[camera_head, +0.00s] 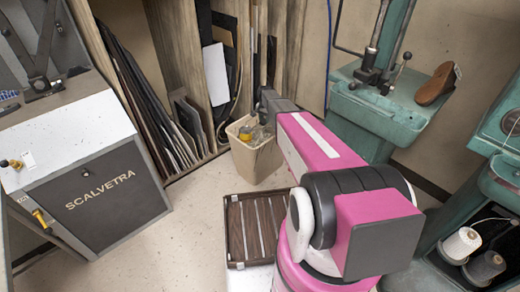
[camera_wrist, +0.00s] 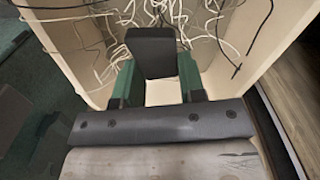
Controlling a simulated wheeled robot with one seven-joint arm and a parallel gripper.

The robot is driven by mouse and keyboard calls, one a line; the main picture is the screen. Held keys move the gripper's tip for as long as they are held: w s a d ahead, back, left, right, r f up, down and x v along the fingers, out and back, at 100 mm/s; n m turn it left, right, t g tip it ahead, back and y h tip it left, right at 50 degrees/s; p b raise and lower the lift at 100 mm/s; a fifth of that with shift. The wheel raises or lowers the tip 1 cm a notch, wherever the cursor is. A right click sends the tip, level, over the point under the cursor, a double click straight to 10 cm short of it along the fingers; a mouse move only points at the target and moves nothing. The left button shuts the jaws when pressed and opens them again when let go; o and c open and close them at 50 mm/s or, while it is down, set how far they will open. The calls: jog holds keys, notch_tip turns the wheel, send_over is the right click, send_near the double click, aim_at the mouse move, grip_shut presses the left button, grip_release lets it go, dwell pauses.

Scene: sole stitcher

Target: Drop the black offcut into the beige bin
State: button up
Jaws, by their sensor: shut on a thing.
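In the wrist view the black offcut (camera_wrist: 152,48) is a dark, flat-sided piece held between the two green fingers of my gripper (camera_wrist: 156,74). The gripper is shut on it. The beige bin (camera_wrist: 275,38) surrounds it there, its walls on both sides and tangled white and black cords inside. The offcut is over the bin's opening; I cannot tell how far above the cords it is. In the head view the beige bin (camera_head: 252,160) stands on the floor at the middle, and the end of my arm reaches over it. The fingers and the offcut are not clear there.
Dark sheets (camera_head: 135,95) lean in wooden racks at left. A grey SCALVETRA cabinet (camera_head: 95,200) stands at left, a green machine (camera_head: 380,105) with a brown shoe (camera_head: 435,84) at right.

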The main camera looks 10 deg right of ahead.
jog(key=shift+f, duration=0.6)
jog(key=o, duration=1)
notch_tip(320, 180, up, 11)
jog(key=shift+f, duration=0.1)
